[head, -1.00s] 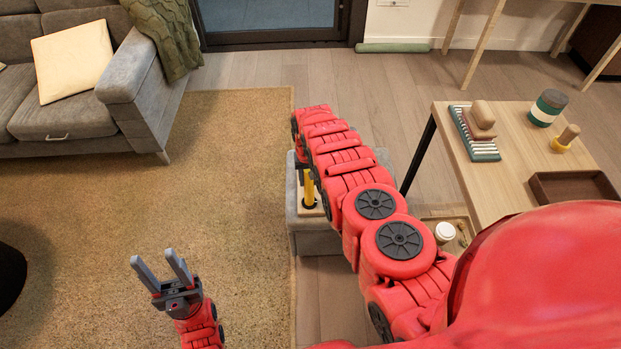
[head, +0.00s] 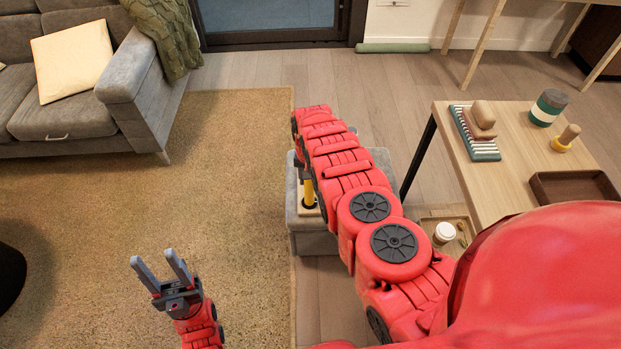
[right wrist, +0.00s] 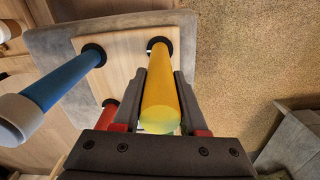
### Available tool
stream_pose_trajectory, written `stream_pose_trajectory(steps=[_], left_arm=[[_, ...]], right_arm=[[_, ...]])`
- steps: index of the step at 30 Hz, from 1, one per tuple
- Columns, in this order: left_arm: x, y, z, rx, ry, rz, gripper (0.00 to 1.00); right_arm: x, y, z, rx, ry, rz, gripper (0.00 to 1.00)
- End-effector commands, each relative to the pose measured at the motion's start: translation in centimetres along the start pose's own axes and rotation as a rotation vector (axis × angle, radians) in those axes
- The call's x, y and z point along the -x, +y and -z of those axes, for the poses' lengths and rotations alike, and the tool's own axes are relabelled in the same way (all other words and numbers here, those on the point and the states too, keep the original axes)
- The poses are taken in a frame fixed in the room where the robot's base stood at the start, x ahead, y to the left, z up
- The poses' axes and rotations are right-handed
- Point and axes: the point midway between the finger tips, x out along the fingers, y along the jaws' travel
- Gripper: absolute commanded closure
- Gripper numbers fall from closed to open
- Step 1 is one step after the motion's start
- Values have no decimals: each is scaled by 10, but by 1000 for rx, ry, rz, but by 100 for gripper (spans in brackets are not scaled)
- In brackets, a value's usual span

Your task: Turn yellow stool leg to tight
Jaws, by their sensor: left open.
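The yellow stool leg (right wrist: 160,92) stands in a dark-ringed hole in a light wooden board (right wrist: 123,62); its near end points at the right wrist camera. My right gripper (right wrist: 160,80) has one finger on each side of the leg, close against it, and looks shut on it. In the head view the yellow leg (head: 309,194) shows beside my right arm, which hides most of that gripper. Whether the leg is fully seated cannot be told. My left gripper (head: 163,270) is open and empty, above the rug.
A blue leg (right wrist: 62,84) and a partly hidden red leg (right wrist: 108,114) stand on the same board, on a grey ottoman (head: 308,240). A wooden table (head: 505,170) with several objects is at right. A grey sofa (head: 65,120) is at left. Open rug (head: 220,200) lies between.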

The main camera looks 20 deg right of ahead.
Motion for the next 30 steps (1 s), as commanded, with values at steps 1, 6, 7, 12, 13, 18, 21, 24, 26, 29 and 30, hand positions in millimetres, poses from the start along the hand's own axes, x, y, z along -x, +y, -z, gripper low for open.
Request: stream_pose_trajectory(steps=[1, 6, 7, 12, 13, 18, 21, 24, 26, 29, 30], left_arm=[[0, 0, 0, 0, 0, 0, 50], [0, 0, 0, 0, 0, 0, 50], [0, 0, 0, 0, 0, 0, 50], [0, 0, 0, 0, 0, 0, 50], [0, 0, 0, 0, 0, 0, 50], [-3, 0, 0, 0, 0, 0, 50], [-7, 0, 1, 0, 0, 0, 50], [-11, 0, 2, 0, 0, 0, 50], [-10, 0, 2, 0, 0, 0, 50], [-11, -1, 2, 0, 0, 0, 50], [-11, -1, 2, 0, 0, 0, 50]], right_arm=[[0, 2, 1, -3, 1, -1, 51], [0, 1, 1, -2, 1, -1, 28], [0, 1, 1, -1, 1, -1, 28], [0, 0, 0, -1, 1, 0, 28], [0, 0, 0, 0, 1, 0, 28], [9, 0, 2, -1, 3, 0, 28], [21, 0, 3, -2, 5, 1, 28], [35, -2, 1, 1, 2, 3, 28], [44, 0, 1, 0, 0, 1, 28], [62, 0, 1, -1, 3, 4, 28], [69, 0, 1, -1, 3, 3, 28]])
